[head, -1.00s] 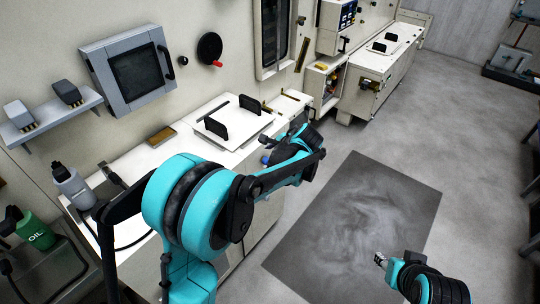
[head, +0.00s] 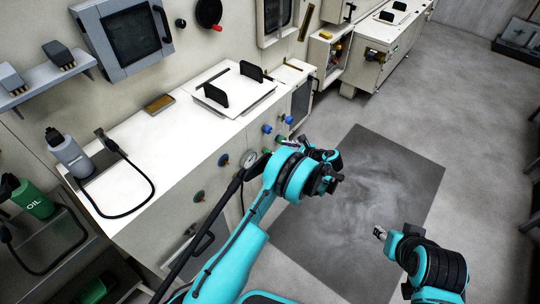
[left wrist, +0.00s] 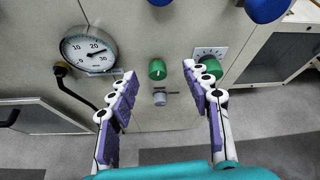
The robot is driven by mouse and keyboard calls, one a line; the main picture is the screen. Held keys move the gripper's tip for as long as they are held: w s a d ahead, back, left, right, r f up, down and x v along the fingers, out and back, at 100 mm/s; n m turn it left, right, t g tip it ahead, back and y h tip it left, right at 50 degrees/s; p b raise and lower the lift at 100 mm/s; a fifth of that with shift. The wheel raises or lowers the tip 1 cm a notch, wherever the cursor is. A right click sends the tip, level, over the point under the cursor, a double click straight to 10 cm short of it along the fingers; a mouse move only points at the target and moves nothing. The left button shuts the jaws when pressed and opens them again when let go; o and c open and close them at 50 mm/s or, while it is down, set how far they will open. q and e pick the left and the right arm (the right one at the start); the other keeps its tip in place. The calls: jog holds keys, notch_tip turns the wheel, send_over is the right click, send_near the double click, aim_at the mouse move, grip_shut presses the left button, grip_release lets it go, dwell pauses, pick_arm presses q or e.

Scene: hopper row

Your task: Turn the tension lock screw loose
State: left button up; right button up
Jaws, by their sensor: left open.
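A small grey screw with a crossbar (left wrist: 160,97) sits on the cream machine front, below a green knob (left wrist: 157,69); it looks like the lock screw, but no label is readable. A second green knob (left wrist: 211,64) sits on a marked plate to the right. My left gripper (left wrist: 160,72) is open and empty; in the left wrist view its purple-padded fingers lie either side of the middle green knob and the screw, apart from both. In the head view my left arm hides the screw. My right gripper (head: 380,232) hangs over the floor, its fingers too small to read.
A dial gauge (left wrist: 88,49) is left of the screw, with a black cable below. Blue knobs (head: 267,129) sit higher on the front. The white worktop (head: 150,135) holds a grey bottle (head: 68,152). Floor around the dark mat (head: 395,175) is clear.

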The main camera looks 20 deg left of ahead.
aim_at(267, 152)
pick_arm(q)
jog(key=w+a+f+m+y+b, duration=0.1)
jog(key=w+a+f+b, duration=0.1)
jog(key=a+f, duration=0.4)
jog(key=shift+w+a+f+b, duration=0.15)
jog(key=shift+a+f+b, duration=0.05)
jog(key=shift+f+b, duration=0.3)
